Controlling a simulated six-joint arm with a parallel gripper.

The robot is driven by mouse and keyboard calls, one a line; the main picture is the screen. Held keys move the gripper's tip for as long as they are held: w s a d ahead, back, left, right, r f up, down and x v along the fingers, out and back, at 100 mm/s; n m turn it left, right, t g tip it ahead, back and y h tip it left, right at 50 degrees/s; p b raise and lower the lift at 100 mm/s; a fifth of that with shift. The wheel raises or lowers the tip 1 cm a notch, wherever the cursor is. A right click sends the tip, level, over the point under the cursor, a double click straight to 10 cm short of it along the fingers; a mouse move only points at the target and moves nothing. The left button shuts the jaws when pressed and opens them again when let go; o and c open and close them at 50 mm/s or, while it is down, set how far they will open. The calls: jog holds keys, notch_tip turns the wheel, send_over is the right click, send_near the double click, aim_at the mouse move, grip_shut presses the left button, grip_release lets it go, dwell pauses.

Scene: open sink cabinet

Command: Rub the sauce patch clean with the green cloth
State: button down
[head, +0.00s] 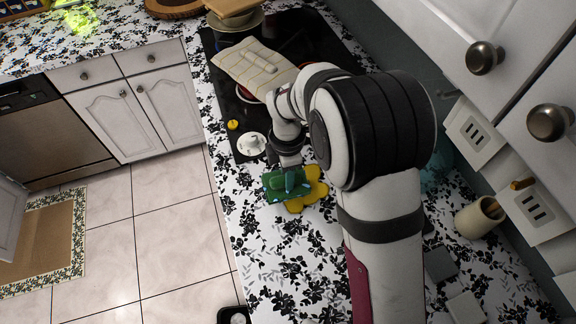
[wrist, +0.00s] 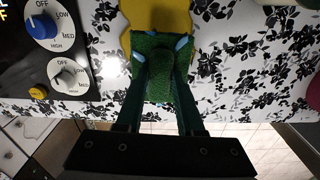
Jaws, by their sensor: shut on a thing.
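The yellow sauce patch (head: 318,190) lies on the white counter with black flowers, just right of the stove. In the wrist view the patch (wrist: 203,25) spreads at the top, above and beside the cloth. The green cloth (head: 273,190) is at the patch's left side in the head view and hides part of it. My gripper (head: 290,181) is shut on the cloth, which bunches up between the fingers in the wrist view (wrist: 158,72). The cloth overlaps the patch's near edge in the wrist view; whether it presses on the counter I cannot tell.
A striped towel (head: 255,68) lies on the stove. A beige pot (head: 478,217) stands by the wall at right. The counter's front edge is close; counter below the patch is clear.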

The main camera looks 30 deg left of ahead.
jog(key=shift+f, duration=1.6)
jog(key=shift+w+d+f, duration=0.2)
jog(key=shift+f, duration=0.15)
jog(key=shift+w+d+f, duration=0.15)
jog(key=shift+f, duration=0.2)
jog(key=shift+w+d, duration=2.9)
jog(key=shift+w, duration=0.05)
jog(key=shift+s+a, duration=3.35)
jog(key=shift+w+d, duration=0.1)
jog(key=shift+w, duration=0.3)
jog(key=shift+w+d, duration=3.2)
jog(key=shift+d, duration=0.05)
jog(key=shift+s+a, duration=3.3)
jog(key=shift+s+a+r, duration=0.1)
jog(key=shift+a+r, duration=0.05)
jog(key=shift+r, duration=4.05)
